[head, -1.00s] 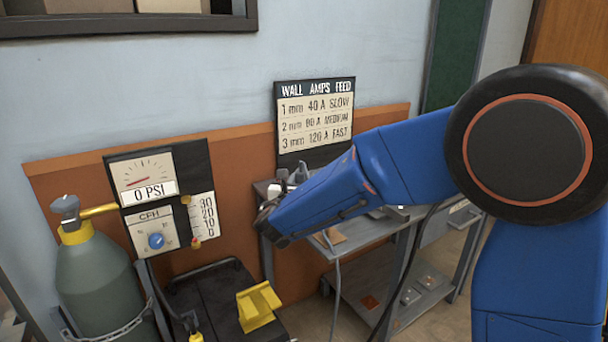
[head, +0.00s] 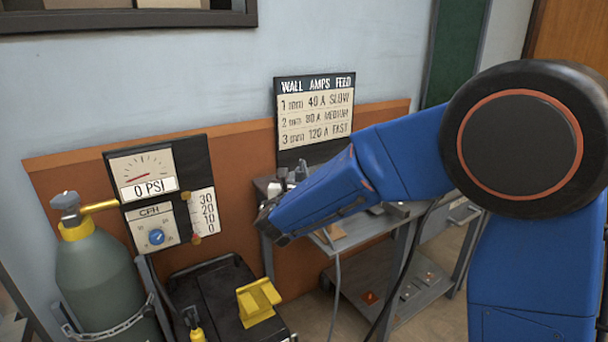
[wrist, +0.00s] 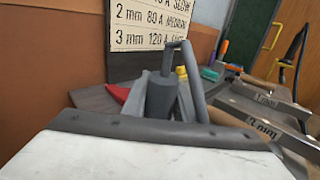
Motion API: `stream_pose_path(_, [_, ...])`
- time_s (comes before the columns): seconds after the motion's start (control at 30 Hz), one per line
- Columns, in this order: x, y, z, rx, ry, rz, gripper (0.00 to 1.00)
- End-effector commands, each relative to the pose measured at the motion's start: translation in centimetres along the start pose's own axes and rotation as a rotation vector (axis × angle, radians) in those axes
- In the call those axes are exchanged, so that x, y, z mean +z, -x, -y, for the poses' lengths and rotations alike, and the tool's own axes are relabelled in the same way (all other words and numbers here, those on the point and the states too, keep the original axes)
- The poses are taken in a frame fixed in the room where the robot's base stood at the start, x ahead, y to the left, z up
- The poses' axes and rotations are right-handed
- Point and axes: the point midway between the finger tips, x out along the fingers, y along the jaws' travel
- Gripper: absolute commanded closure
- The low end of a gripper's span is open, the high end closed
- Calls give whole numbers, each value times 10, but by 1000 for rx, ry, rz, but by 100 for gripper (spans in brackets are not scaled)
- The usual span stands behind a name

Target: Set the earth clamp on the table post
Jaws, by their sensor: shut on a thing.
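My gripper (head: 266,222) is at the left end of the grey table (head: 350,238), at the end of my blue arm. Its fingers are mostly hidden in the head view. In the wrist view a grey clamp-like piece (wrist: 162,97) with a bent rod stands up just beyond the pale, dark-edged part at the bottom. I take it for the earth clamp, and my gripper is shut on it. A red part (wrist: 117,92) shows to its left. I cannot tell the table post apart from the clamp, nor whether they touch.
A settings board (head: 314,112) stands behind the table. Bars with lettering (wrist: 262,112) lie to the right in the wrist view. A gas cylinder (head: 95,275), a gauge panel (head: 152,180) and a dark cart with a yellow piece (head: 258,302) stand at the left. A cable hangs by the table.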

Motion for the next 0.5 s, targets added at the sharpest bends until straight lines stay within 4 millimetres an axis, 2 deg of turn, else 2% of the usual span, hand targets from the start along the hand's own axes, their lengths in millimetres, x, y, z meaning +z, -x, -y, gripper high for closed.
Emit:
stream_pose_path(0.03, [0, 0, 0, 0, 0, 1, 96])
stream_pose_path(0.07, [0, 0, 0, 0, 0, 1, 69])
stream_pose_path(0.13, [0, 0, 0, 0, 0, 1, 53])
stream_pose_path(0.5, [-1, 3, 0, 1, 0, 0, 52])
